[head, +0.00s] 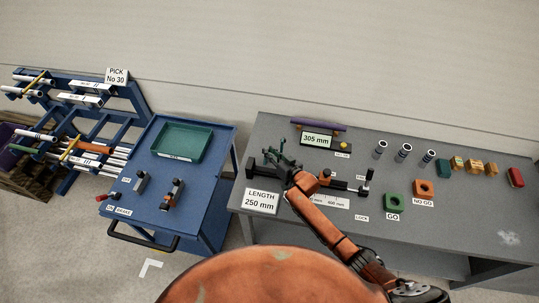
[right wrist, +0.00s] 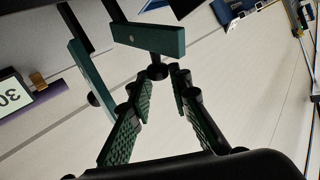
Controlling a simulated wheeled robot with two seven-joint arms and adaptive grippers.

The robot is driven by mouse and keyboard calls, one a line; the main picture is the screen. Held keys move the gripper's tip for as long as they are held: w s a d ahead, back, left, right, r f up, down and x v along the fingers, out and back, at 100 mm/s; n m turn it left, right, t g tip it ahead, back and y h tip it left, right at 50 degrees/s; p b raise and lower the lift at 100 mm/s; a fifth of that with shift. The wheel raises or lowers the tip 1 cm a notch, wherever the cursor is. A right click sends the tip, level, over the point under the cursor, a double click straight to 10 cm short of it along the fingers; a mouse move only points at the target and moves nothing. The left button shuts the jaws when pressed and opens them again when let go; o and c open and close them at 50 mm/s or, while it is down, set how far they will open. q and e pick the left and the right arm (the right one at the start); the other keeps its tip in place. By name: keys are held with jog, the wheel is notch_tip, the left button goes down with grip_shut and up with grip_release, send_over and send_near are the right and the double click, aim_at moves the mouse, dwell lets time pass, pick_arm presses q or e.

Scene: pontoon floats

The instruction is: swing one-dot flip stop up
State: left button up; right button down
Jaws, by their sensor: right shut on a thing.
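In the right wrist view a green flip stop bar (right wrist: 148,39) with one pale dot spans the top centre, with a black round knob (right wrist: 157,72) just below it. A second green bar (right wrist: 90,80) hangs to its left; I see no dots on it. My right gripper (right wrist: 161,85) has its textured fingers closed in on the knob, at their tips. In the head view my right gripper (head: 284,162) is over the left part of the black stop rail on the grey bench, and the stops there are small and partly covered. My left gripper is out of view.
The grey bench (head: 455,215) holds a "305 mm" display (head: 316,140), a "LENGTH 250 mm" sign (head: 262,201), a green GO block (head: 392,203) and an orange NO GO block (head: 423,189). A blue cart (head: 215,190) with a green tray (head: 181,142) stands left, across a floor gap.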

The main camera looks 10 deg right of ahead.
jog(key=shift+w+d+r, duration=0.25)
jog(key=shift+w+r, duration=0.1)
jog(key=shift+r, duration=0.05)
jog(key=c, duration=2.1)
grip_release()
jog(key=o, duration=0.3)
jog(key=shift+f, duration=0.2)
jog(key=shift+o, duration=0.2)
jog(key=shift+s+a, duration=0.1)
jog(key=v, duration=1.2)
